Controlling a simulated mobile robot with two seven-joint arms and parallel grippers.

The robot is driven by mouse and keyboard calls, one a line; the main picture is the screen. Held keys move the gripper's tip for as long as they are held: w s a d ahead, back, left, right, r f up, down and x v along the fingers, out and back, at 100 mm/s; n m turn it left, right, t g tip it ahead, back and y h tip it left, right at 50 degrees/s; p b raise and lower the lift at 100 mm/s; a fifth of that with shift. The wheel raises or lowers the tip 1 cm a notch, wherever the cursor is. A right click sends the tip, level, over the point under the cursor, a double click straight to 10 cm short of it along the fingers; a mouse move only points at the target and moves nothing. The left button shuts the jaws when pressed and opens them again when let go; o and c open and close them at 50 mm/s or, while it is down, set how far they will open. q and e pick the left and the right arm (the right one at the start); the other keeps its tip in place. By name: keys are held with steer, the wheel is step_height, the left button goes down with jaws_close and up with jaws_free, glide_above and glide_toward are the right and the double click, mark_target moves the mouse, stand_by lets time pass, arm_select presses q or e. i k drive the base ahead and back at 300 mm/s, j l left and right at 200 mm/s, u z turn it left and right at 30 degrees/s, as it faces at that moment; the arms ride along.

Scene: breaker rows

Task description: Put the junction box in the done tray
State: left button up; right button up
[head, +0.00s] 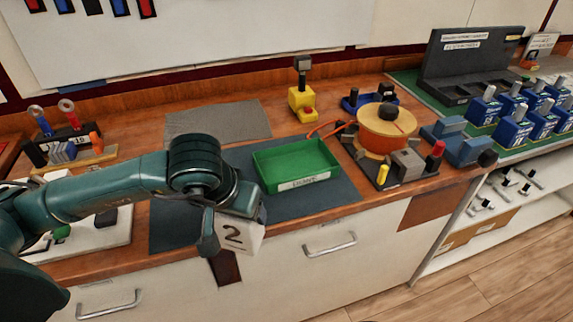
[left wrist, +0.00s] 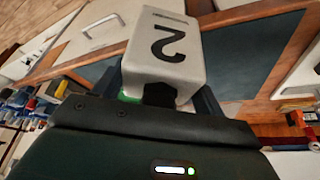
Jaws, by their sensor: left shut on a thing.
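The junction box (head: 240,236) is white with a dark 2 on its face. My left gripper (head: 230,220) is shut on it and holds it up at the front edge of the bench, tilted. In the left wrist view the box (left wrist: 165,48) sits between the fingers, its 2 upside down. The green tray (head: 297,183) lies on a dark mat to the right of and behind the gripper. It has a white label on its front and looks empty. My right gripper is not in view.
A grey mat (head: 218,122) is clear. Blue breakers (head: 484,106) stand at the far right. A tool rack (head: 66,140) is at left.

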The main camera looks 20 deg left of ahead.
mark_target(295, 168)
steer(key=j+z, duration=0.1)
steer(key=z, duration=1.1)
steer(key=k+j+z, duration=0.15)
steer(key=j, duration=0.6)
steer(key=i+j, duration=0.15)
